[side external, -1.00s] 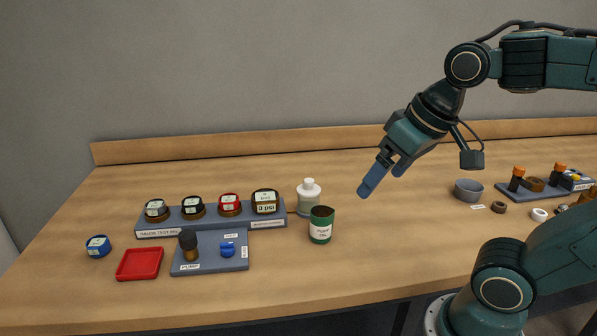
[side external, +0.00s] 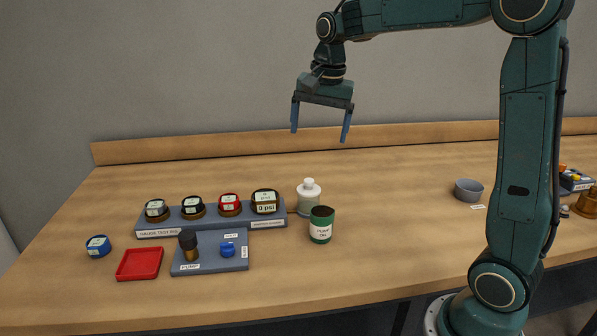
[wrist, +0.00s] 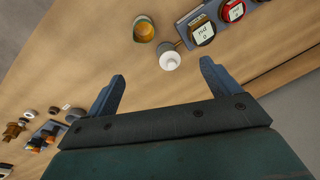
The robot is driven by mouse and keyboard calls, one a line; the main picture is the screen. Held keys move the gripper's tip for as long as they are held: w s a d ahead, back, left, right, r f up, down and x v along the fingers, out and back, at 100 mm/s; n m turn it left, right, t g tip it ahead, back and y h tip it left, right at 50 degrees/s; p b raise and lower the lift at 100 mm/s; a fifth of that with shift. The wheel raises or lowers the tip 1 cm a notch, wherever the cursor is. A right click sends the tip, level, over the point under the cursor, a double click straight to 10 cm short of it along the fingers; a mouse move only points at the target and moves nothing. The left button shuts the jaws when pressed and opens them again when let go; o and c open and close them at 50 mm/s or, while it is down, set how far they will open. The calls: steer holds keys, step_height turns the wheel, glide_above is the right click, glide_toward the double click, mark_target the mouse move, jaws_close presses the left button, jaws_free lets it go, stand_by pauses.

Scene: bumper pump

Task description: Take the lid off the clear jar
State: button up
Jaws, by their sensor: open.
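The clear jar (side external: 309,205) stands upright on the table, beside the right end of the gauge stand. It looks pale and translucent, with a white lid (side external: 308,184) on top. My gripper (side external: 319,136) is open and empty, pointing down well above the jar. In the wrist view, the white lid (wrist: 170,61) shows between and just beyond the open fingertips (wrist: 163,70). The jar's body is mostly hidden under the lid in that view.
The gauge stand (side external: 180,228) holds several gauges. A pump board (side external: 212,262), red tray (side external: 139,264) and blue round item (side external: 98,246) lie left.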

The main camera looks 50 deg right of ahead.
steer(key=w+d+f+m+g, duration=0.2)
steer(key=w+d+f+m, duration=0.4)
steer(key=w+d+f, duration=0.15)
glide_toward(308, 180)
steer(key=shift+s+d+f, duration=0.1)
steer(key=shift+f, duration=1.25)
steer(key=shift+s+f, duration=0.15)
steer(key=shift+f, duration=1.25)
steer(key=shift+w+f, duration=0.1)
steer(key=shift+f, duration=2.5)
steer(key=c, duration=1.1)
